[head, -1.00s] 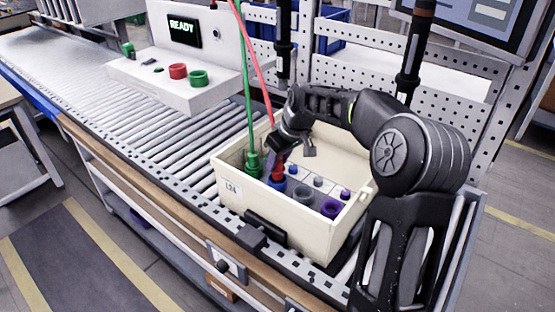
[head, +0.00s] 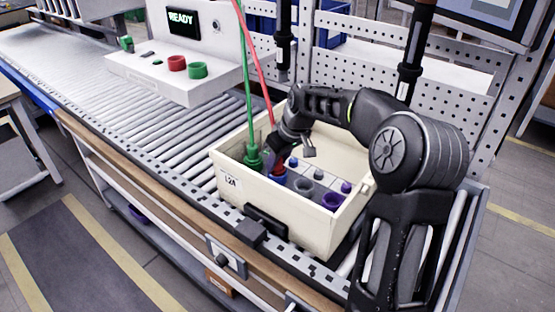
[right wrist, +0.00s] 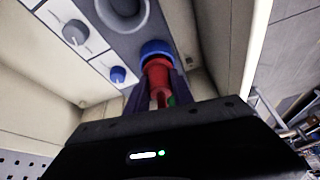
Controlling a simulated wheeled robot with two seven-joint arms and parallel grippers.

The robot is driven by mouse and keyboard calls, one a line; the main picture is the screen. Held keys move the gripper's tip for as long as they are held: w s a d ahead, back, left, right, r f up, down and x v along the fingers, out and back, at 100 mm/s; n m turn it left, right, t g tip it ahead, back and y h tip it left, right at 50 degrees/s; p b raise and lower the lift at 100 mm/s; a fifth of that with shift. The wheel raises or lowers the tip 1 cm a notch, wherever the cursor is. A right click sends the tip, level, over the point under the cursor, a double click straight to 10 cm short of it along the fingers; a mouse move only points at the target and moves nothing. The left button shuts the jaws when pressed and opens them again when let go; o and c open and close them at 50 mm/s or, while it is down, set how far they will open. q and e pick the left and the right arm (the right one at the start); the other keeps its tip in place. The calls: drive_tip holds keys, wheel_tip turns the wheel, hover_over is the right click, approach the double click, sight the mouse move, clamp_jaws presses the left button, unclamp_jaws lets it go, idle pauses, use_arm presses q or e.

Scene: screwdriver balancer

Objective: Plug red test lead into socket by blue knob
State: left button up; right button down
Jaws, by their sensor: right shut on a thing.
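My right gripper (head: 279,157) reaches into the cream bin (head: 236,190) and is shut on the red plug of the red test lead (right wrist: 159,78). The plug also shows in the head view (head: 279,169), partly hidden by the gripper. The plug's end meets the blue-ringed socket (right wrist: 157,48), which shows in the head view (head: 279,181) too. How deep the plug sits is hidden. The blue knob (right wrist: 117,74) is beside that socket; in the head view it (head: 294,162) lies just behind it. My left gripper is not in view.
A green plug (head: 253,159) stands in the bin's left end, beside my gripper. A grey socket (head: 303,185) and purple socket (head: 331,201) lie to the right. The red cable (head: 258,65) and green cable (head: 245,75) hang from above. A READY console (head: 182,24) stands behind.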

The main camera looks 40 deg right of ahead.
drive_tip(key=shift+f, duration=0.2)
drive_tip(key=c, duration=1)
unclamp_jaws()
drive_tip(key=shift+r, duration=0.1)
drive_tip(key=v, duration=0.7)
drive_tip(key=shift+s+r+b, duration=0.2)
drive_tip(key=shift+r+b, duration=0.05)
drive_tip(key=shift+b, duration=0.05)
